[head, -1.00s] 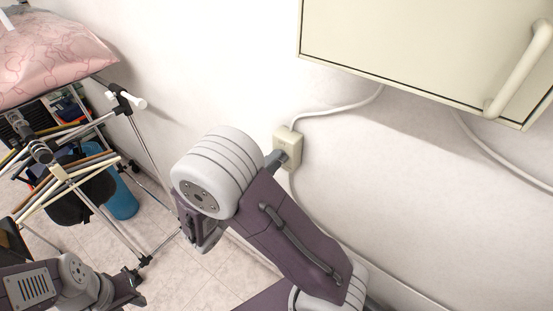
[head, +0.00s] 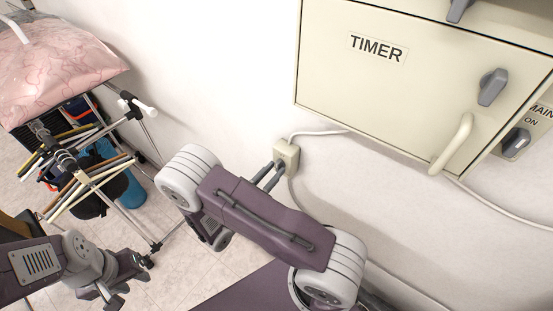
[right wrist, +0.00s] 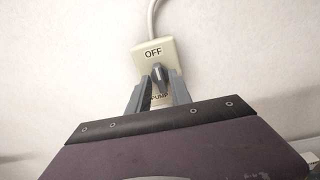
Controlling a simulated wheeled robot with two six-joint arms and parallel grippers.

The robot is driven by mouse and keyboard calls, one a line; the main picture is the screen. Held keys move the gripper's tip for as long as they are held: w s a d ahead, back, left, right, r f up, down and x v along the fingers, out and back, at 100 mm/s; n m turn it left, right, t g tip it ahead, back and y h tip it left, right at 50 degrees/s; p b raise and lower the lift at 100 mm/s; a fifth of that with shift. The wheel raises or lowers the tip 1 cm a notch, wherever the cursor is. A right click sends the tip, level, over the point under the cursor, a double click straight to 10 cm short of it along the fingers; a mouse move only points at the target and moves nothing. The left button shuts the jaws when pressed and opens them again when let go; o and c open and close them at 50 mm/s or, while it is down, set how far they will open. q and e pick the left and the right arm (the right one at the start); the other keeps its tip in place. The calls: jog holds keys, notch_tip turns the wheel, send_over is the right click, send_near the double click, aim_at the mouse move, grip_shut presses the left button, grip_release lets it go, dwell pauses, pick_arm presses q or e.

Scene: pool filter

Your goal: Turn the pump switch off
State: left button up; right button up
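The pump switch box (head: 286,155) is a small cream box on the white wall with cables above and below. In the right wrist view the box (right wrist: 171,55) carries an "OFF" label above a grey lever (right wrist: 159,74) and a partly hidden "PUMP" label below. My right gripper (head: 279,166) is at the box. In the right wrist view its two fingers (right wrist: 158,88) stand apart on either side of the lever; whether either touches it I cannot tell. My left gripper (head: 132,282) is at the lower left, far from the switch, its fingers apart and empty.
A cream cabinet labelled "TIMER" (head: 376,48) with a knob and handle juts out at upper right. A "MAIN" switch (head: 516,142) is at the right edge. A metal rack (head: 130,205), blue bin (head: 125,188) and pink cushion (head: 50,65) are at left.

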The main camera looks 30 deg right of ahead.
jog(key=shift+f, duration=0.1)
jog(key=v, duration=0.6)
dwell(0.3)
jog(key=b+v, duration=0.3)
jog(key=v, duration=0.6)
